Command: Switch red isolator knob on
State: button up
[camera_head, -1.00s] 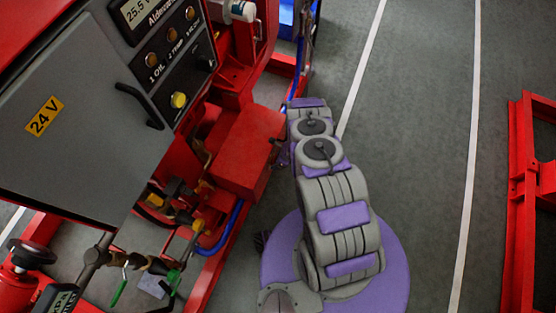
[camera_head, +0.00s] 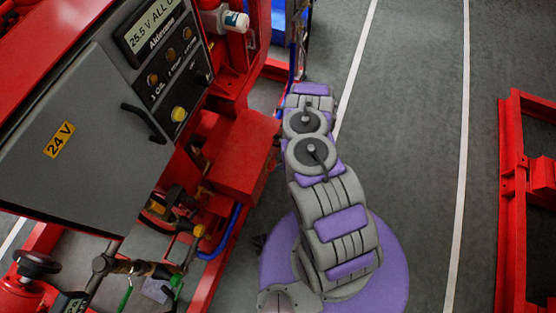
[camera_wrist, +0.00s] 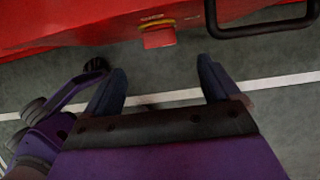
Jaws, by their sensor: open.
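The red isolator knob (camera_wrist: 158,36) shows in the wrist view at the top middle, on the lower edge of a red panel (camera_wrist: 80,22), with a small yellow label above it. Its exact setting is too small to tell. My gripper (camera_wrist: 162,82) is open and empty, its two dark fingers spread below the knob in the picture and apart from it. In the head view the knob cannot be made out, and my gripper is hidden behind the arm and the red box.
A black handle (camera_wrist: 262,26) sits right of the knob. In the head view, a grey control cabinet (camera_head: 75,135) marked 24 V and a red box (camera_head: 243,158) stand left of my arm. A red frame (camera_head: 515,190) stands at far right. Open floor (camera_head: 420,130) lies between.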

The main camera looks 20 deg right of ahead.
jog(key=p+v, duration=0.1)
jog(key=v, duration=0.5)
jog(key=shift+r, duration=0.25)
jog(key=shift+s+d, duration=0.1)
